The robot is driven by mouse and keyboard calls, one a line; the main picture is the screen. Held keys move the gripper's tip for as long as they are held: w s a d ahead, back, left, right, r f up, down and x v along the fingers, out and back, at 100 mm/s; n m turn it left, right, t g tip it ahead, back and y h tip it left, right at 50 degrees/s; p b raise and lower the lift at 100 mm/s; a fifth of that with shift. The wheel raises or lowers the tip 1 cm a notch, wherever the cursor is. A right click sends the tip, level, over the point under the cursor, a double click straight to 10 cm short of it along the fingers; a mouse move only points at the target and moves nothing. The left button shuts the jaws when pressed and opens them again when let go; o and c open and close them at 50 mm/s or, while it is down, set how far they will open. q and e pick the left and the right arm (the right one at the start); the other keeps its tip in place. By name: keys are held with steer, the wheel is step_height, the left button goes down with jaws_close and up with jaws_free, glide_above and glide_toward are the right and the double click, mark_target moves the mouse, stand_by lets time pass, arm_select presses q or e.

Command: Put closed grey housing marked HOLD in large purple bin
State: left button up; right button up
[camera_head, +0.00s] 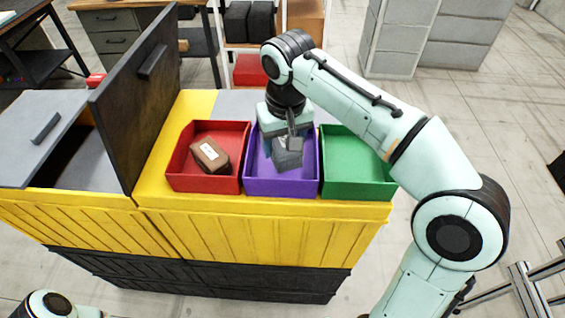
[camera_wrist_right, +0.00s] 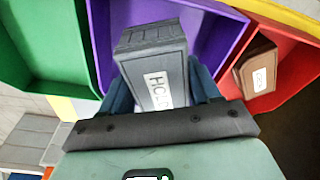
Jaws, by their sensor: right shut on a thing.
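The closed grey housing (camera_head: 287,159) is a small dark box held in my right gripper (camera_head: 283,138), over the purple bin (camera_head: 281,188). In the right wrist view, the grey housing (camera_wrist_right: 155,72) sits between the blue fingers of the right gripper (camera_wrist_right: 160,97), its white label reading HOLD partly covered. The purple bin (camera_wrist_right: 227,45) surrounds it in that view. Whether the housing touches the bin floor cannot be told. My left gripper is outside the views.
A red bin (camera_head: 207,185) on the left holds a brown housing (camera_head: 210,155) with a white label. An empty green bin (camera_head: 357,188) stands on the right. The bins sit on a yellow crate (camera_head: 270,225). A dark raised lid (camera_head: 135,100) stands left of them.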

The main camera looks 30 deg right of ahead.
steer(key=shift+s+f, duration=0.2)
steer(key=shift+f, duration=0.45)
steer(key=f, duration=0.2)
steer(key=f+b, duration=0.1)
steer(key=f, duration=0.1)
steer(key=shift+w, duration=0.4)
steer(key=shift+s+f, duration=0.2)
steer(key=shift+f, duration=0.1)
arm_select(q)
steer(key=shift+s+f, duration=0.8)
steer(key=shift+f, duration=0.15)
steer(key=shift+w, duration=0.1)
arm_select(e)
steer(key=shift+w, duration=0.1)
steer(key=shift+w+f, duration=0.1)
steer(key=shift+f, duration=0.15)
steer(key=o, duration=1.3)
steer(key=shift+c, duration=0.2)
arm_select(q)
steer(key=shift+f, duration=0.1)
